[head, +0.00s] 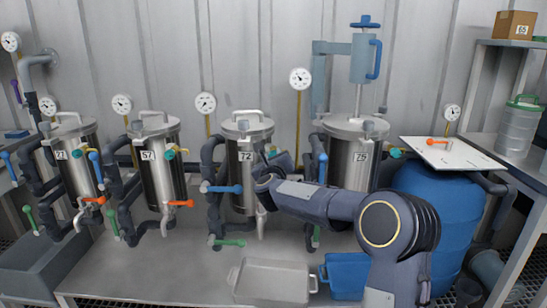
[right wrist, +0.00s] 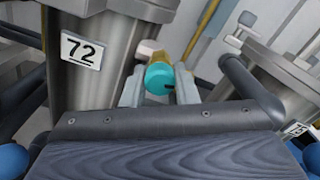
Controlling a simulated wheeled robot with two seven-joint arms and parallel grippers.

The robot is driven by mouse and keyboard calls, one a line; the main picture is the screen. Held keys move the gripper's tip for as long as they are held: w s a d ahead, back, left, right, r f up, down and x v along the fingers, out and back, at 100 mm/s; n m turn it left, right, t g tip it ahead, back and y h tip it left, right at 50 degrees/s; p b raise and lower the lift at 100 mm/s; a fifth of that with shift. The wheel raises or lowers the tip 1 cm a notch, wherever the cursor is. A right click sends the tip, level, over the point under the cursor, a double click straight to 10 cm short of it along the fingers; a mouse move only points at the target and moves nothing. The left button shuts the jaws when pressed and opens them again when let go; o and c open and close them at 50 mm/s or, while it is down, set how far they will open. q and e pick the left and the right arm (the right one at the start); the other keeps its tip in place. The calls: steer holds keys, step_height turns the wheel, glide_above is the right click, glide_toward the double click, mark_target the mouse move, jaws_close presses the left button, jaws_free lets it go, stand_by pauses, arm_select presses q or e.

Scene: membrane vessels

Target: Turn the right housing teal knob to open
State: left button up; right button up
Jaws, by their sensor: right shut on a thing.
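Several steel housings stand in a row. My left gripper is not in view.
A blue barrel (head: 435,215) stands at the right under a white board (head: 450,155). A pale tray (head: 272,279) lies below my arm.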

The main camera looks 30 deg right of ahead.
steer(key=n+p, duration=0.1)
steer(key=n, duration=0.3)
steer(key=shift+r+n, duration=0.1)
steer(key=shift+n, duration=0.3)
steer(key=n+p, duration=0.2)
steer(key=n, duration=0.3)
steer(key=n+p, duration=0.2)
steer(key=n, duration=0.3)
steer(key=shift+n, duration=0.4)
steer(key=shift+n+p, duration=1.3)
steer(key=shift+n, duration=1.3)
steer(key=o, duration=1)
steer(key=v, duration=0.8)
